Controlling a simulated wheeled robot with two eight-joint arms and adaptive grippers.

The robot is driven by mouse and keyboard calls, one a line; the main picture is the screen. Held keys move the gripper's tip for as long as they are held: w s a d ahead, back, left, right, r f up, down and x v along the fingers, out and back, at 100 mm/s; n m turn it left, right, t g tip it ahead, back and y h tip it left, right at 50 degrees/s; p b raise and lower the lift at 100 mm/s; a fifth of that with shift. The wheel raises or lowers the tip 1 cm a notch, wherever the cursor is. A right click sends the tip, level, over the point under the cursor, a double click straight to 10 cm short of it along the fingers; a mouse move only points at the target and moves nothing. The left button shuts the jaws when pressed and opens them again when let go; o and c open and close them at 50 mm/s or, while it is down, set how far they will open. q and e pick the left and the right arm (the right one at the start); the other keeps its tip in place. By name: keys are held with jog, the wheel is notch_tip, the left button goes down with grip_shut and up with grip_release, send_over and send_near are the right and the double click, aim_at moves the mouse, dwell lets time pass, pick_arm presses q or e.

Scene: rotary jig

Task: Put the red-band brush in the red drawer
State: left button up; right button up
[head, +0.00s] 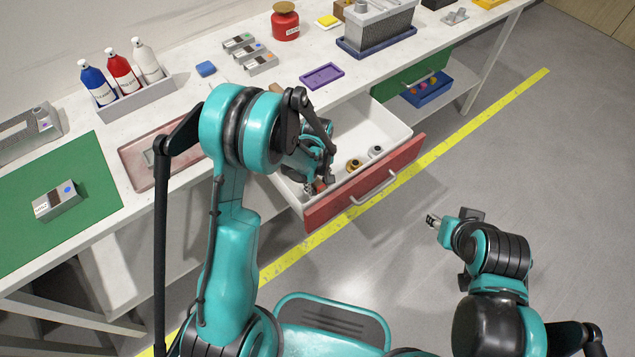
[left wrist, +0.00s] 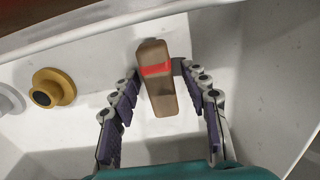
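The red drawer (head: 365,185) is pulled out from under the bench, its white inside showing. My left gripper (head: 317,184) reaches down into it near its front left corner. In the left wrist view, the red-band brush (left wrist: 155,85), a brown block-like piece with a red stripe, is between the spread fingers of my left gripper (left wrist: 157,75). My right gripper (head: 433,221) is over the floor, away from the bench, too small to judge.
A yellow ring-shaped part (left wrist: 53,87) lies in the drawer left of the brush in the wrist view. On the bench are a pink tray (head: 130,165), a bottle caddy (head: 140,103), a purple tray (head: 322,76) and a red jar (head: 285,22).

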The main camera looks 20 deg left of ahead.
pick_arm(q)
jog(key=s+a+r+m+t+p, duration=0.1)
jog(key=s+r+m+t+p, duration=0.15)
jog(key=r, duration=0.95)
jog(key=s+a+r+m+t+p, duration=0.15)
jog(key=s+r, duration=0.25)
jog(key=r, duration=0.8)
jog(key=s+r+m+t, duration=0.3)
jog(key=s+m, duration=0.3)
jog(key=s, duration=0.4)
jog(key=shift+a+r+p, duration=0.35)
jog(key=shift+r+p, duration=0.1)
jog(key=shift+r, duration=0.3)
